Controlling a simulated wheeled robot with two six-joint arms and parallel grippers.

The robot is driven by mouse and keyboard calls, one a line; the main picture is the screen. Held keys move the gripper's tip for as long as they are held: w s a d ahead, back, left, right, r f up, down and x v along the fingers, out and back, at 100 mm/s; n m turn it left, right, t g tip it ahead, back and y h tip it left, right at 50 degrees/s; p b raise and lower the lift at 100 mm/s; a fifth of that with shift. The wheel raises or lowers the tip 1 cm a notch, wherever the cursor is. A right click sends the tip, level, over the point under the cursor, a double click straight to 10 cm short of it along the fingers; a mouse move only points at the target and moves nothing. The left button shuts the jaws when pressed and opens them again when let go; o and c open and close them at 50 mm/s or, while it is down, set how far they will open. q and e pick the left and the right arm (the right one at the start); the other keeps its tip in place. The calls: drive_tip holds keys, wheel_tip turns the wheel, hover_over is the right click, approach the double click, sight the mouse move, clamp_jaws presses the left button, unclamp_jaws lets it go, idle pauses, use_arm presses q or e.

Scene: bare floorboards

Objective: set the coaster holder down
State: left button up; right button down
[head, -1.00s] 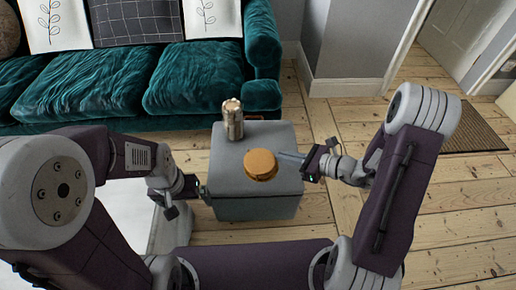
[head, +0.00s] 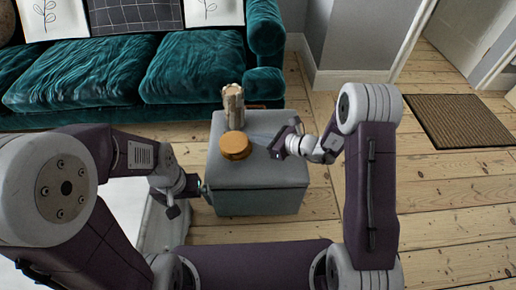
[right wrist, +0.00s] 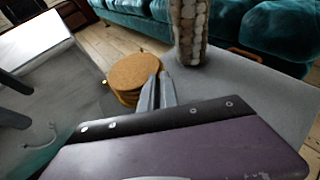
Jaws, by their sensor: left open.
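The coaster holder (head: 235,146) is a round, tan, cork-like stack over the grey ottoman (head: 255,200), near its back left part. The right wrist view shows its layered side (right wrist: 132,78); I cannot tell whether its base touches the ottoman. My right gripper (head: 258,137) comes in from the right with narrow fingers close together at the stack's right edge. It appears shut on that edge; the exact contact is hard to see. My left gripper (head: 199,188) is open and empty beside the ottoman's left side, lower than its top.
A teal sofa (head: 190,75) is behind. The ottoman's front and right top are clear. A brown doormat (head: 460,120) lies at right.

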wheel_tip(320, 180, down, 4)
drive_tip(key=b, duration=0.3)
drive_tip(key=shift+f, duration=0.15)
drive_tip(key=shift+r, duration=0.25)
drive_tip(key=shift+f, duration=0.15)
drive_tip(key=c, duration=2)
unclamp_jaws()
drive_tip(key=o, duration=0.4)
